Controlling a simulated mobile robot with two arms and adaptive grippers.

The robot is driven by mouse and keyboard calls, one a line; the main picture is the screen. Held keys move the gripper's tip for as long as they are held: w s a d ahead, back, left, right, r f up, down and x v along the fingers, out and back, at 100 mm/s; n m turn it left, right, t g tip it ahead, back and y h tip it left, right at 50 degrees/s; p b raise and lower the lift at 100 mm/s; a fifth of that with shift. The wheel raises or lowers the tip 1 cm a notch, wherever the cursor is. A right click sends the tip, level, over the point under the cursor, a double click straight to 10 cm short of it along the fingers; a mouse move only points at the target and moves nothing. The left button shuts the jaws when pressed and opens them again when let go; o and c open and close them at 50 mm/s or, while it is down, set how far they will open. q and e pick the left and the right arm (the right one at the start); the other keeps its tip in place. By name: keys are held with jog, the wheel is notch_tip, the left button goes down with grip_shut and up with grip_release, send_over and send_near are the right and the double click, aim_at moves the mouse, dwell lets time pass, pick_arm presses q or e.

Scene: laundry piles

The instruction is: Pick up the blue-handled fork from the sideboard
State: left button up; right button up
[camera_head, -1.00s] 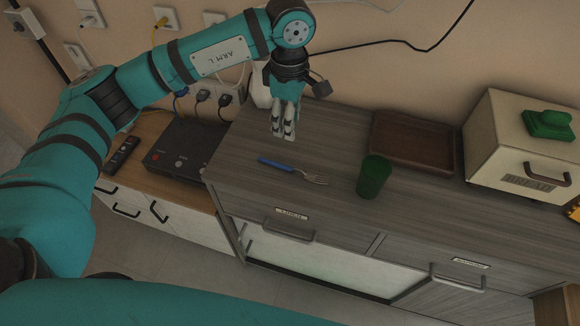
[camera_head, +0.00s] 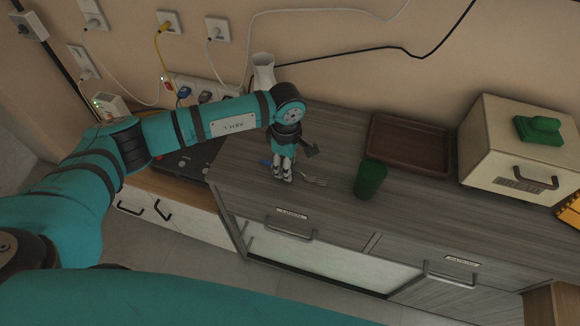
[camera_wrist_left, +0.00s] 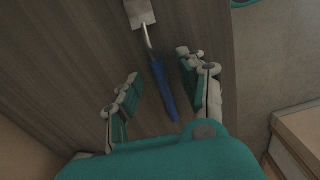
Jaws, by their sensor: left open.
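The blue-handled fork (camera_head: 315,181) lies on the grey wood sideboard (camera_head: 240,186), with its tines to the right. My left gripper (camera_head: 283,178) is over the handle and hides most of it in the head view. In the left wrist view the fork's blue handle (camera_wrist_left: 163,92) shows between the two spread fingers of the left gripper (camera_wrist_left: 157,72), with a gap on each side. The left gripper is open and empty. My right gripper is in neither view.
A green cup (camera_head: 370,179) stands just right of the fork. A brown tray (camera_head: 408,145) and a cream bread box (camera_head: 515,160) with a green item on top are further right.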

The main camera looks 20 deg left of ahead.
pick_arm(q)
jog(key=shift+f, duration=0.25)
grip_shut()
jog(key=shift+r, duration=0.2)
